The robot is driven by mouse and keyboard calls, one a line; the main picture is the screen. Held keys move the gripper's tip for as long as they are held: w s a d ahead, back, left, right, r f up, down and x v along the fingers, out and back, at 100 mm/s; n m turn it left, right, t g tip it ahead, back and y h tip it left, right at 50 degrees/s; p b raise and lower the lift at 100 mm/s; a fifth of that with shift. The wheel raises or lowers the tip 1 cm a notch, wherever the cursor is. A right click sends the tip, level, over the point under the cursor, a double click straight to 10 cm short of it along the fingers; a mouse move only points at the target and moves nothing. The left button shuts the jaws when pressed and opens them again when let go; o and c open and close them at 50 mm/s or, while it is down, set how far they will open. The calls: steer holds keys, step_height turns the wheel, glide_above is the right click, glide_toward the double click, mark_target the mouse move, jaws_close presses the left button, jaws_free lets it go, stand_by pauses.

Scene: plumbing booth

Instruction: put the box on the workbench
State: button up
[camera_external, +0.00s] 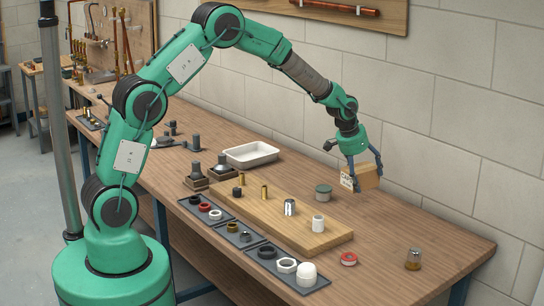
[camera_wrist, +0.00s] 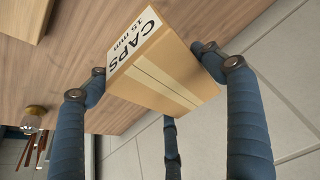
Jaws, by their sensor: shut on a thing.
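The box (camera_external: 368,178) is a small brown cardboard carton with a white label reading "CAPS 15 mm". It fills the middle of the wrist view (camera_wrist: 165,75). My gripper (camera_external: 357,170) is shut on it, with dark blue fingers on opposite sides of the carton in the wrist view (camera_wrist: 150,68). The box is near the rear edge of the workbench (camera_external: 400,235), on the wall side. It appears held above the wooden top, but the gap beneath it cannot be clearly judged.
A wooden board (camera_external: 275,212) carries several fittings. A white tray (camera_external: 250,154) is farther left.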

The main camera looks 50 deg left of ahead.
mark_target(365, 167)
steer(key=shift+r, duration=0.1)
